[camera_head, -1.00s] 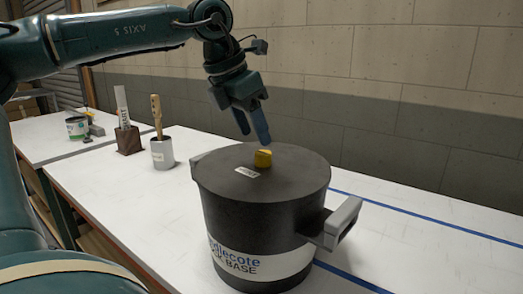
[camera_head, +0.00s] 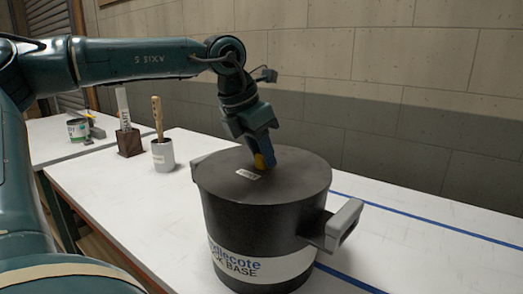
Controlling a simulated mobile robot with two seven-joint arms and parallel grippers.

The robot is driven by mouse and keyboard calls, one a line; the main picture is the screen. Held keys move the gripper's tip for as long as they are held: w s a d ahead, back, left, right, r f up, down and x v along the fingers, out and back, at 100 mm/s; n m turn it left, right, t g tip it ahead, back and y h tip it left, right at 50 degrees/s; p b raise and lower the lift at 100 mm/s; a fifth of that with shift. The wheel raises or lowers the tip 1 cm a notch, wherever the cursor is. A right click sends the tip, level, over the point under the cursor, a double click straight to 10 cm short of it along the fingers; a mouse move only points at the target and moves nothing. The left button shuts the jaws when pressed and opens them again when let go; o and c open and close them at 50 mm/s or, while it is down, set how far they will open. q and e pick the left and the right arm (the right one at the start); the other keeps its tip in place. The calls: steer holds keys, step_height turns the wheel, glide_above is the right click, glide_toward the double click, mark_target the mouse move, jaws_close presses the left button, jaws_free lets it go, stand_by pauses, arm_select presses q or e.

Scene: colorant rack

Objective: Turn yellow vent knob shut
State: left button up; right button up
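A large black pot (camera_head: 225,215) with a white label band and grey side handles stands on the white table. The yellow vent knob (camera_head: 260,161) sits on its lid, next to a small white tag (camera_head: 247,174). My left gripper (camera_head: 261,155) points down at the knob, with its blue fingers at the knob and covering part of it. My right gripper is not in view.
A grey cup (camera_head: 163,156) with a wooden-handled tool and a brown block (camera_head: 130,142) holding a white strip stand at the table's back left. A paint can (camera_head: 78,130) stands farther back. Blue tape lines (camera_head: 420,229) run along the clear table at right.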

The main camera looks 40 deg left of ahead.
arm_select(q)
steer(key=c, duration=0.4)
